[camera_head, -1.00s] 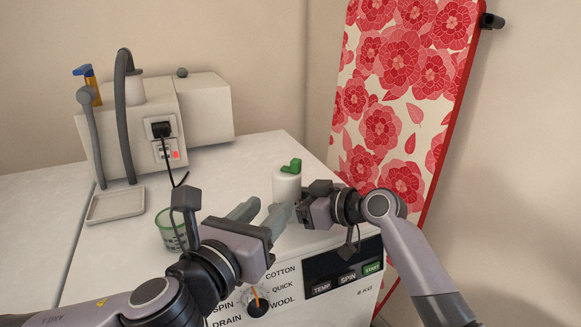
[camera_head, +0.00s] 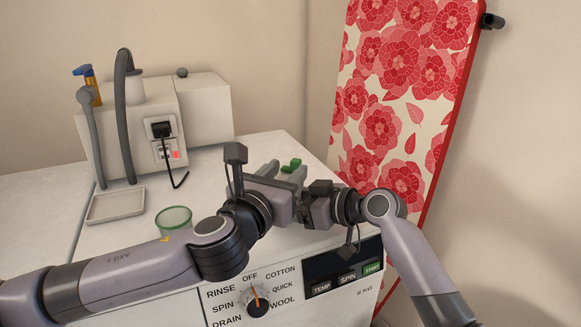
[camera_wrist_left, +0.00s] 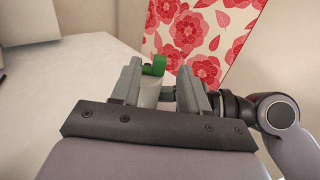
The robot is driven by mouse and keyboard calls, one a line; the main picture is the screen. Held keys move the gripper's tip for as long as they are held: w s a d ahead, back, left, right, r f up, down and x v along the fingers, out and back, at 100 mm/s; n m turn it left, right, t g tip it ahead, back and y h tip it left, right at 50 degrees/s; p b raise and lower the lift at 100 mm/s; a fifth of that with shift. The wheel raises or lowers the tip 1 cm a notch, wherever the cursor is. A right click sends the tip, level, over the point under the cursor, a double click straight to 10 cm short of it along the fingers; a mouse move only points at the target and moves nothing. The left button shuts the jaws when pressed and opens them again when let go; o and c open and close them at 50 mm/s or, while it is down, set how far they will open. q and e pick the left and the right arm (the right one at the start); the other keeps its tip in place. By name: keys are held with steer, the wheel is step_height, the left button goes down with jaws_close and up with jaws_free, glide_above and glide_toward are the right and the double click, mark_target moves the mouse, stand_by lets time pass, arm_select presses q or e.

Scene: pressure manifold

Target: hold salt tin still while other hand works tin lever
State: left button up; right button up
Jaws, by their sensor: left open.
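The salt tin, a white cylinder (camera_wrist_left: 150,92), stands upright near the right end of the white machine top. Its green lever (camera_head: 291,165) is on top and also shows in the left wrist view (camera_wrist_left: 157,66). My left gripper (camera_head: 284,174) is open, with its two fingers reaching to either side of the tin. In the head view the gripper hides most of the tin. I cannot tell whether the fingers touch it. My right gripper (camera_head: 306,207) is low beside the tin on the right. Its fingertips are hidden behind my left gripper, so their opening cannot be seen.
A green-rimmed glass (camera_head: 174,216) and a pale tray (camera_head: 116,204) stand to the left. A white appliance (camera_head: 148,126) with a grey hose is behind them. The control panel with its dial (camera_head: 258,297) is in front. A floral ironing board (camera_head: 395,110) leans at the right.

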mark_target(291, 165)
arm_select(q)
steer(key=shift+x, duration=1.35)
jaws_close()
